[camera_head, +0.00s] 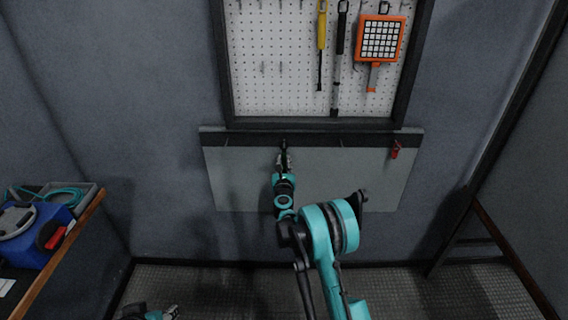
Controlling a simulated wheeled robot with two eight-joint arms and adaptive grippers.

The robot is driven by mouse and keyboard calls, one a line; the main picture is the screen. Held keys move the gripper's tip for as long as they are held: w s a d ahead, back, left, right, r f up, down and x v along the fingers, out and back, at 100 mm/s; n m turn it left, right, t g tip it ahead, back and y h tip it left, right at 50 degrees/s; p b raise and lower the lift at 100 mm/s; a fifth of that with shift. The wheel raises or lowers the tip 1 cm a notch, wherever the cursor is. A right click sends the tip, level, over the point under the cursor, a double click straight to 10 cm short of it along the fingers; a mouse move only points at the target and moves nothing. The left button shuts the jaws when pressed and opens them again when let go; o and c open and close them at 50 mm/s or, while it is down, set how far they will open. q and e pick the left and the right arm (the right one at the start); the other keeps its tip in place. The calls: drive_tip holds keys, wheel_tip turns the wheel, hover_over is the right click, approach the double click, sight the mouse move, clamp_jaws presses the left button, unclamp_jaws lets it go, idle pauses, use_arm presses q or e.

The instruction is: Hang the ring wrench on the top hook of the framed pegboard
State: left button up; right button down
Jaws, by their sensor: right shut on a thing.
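The framed pegboard (290,60) is on the wall at top centre, with its upper edge cut off by the picture. Small empty hooks (258,5) show near its upper left. My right gripper (284,158) is below the pegboard frame, in front of the grey panel. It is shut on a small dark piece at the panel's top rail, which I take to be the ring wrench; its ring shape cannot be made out. My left gripper (168,312) shows only in part at the bottom edge, far from the board, and its jaws are unclear.
A yellow-handled tool (322,30), a black-handled tool (340,40) and an orange gridded tool (380,42) hang on the pegboard's right half. A red item (395,150) hangs on the rail (350,140). A blue case (35,235) stands on the left shelf.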

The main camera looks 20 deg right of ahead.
drive_tip(key=shift+s+r, duration=0.15)
drive_tip(key=shift+r, duration=0.1)
drive_tip(key=shift+s+a+r, duration=0.15)
drive_tip(key=shift+s+r, duration=0.15)
drive_tip(key=shift+s, duration=0.1)
drive_tip(key=shift+b+v, duration=0.4)
drive_tip(key=shift+v, duration=1.05)
drive_tip(key=v, duration=0.9)
